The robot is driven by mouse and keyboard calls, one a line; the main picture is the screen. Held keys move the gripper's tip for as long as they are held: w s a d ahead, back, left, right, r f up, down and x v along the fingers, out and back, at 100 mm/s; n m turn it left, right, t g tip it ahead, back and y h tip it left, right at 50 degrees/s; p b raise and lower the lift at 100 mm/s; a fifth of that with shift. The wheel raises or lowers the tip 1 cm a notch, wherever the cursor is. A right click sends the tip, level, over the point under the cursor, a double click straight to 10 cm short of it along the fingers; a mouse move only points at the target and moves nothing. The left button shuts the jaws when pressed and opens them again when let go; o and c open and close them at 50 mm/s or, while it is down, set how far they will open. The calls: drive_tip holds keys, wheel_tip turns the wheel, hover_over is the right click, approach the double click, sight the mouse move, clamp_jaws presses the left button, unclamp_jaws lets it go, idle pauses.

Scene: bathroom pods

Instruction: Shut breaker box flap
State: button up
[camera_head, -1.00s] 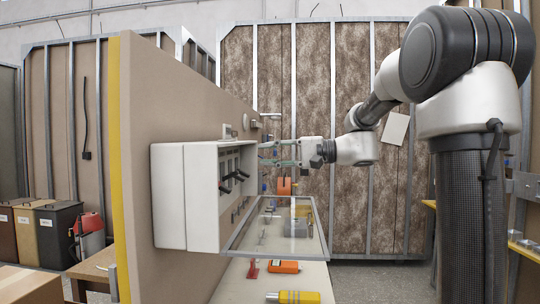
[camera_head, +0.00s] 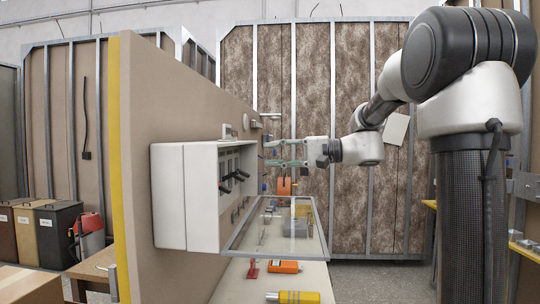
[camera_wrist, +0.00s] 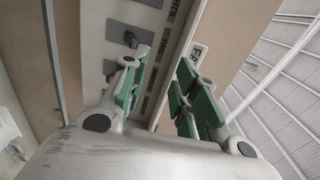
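The white breaker box (camera_head: 202,200) is mounted on the beige wall panel. Its clear, grey-framed flap (camera_head: 282,229) hangs open, swung down and outward from the lower front edge. Black switches (camera_head: 236,177) show inside the box, and also in the wrist view (camera_wrist: 130,40). My gripper (camera_head: 270,153) is beside the box front, above the flap and apart from it. Its green-padded fingers are spread with nothing between them; the wrist view shows the gap between the fingers (camera_wrist: 160,95) facing the box's edge.
A bench (camera_head: 240,290) under the box holds an orange tool (camera_head: 285,267) and a yellow tool (camera_head: 298,297). The beige wall panel (camera_head: 150,110) stands to the left. Open space lies right of the flap, before my arm column.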

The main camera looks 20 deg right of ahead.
drive_tip(key=v, duration=1)
drive_tip(key=shift+d, duration=0.3)
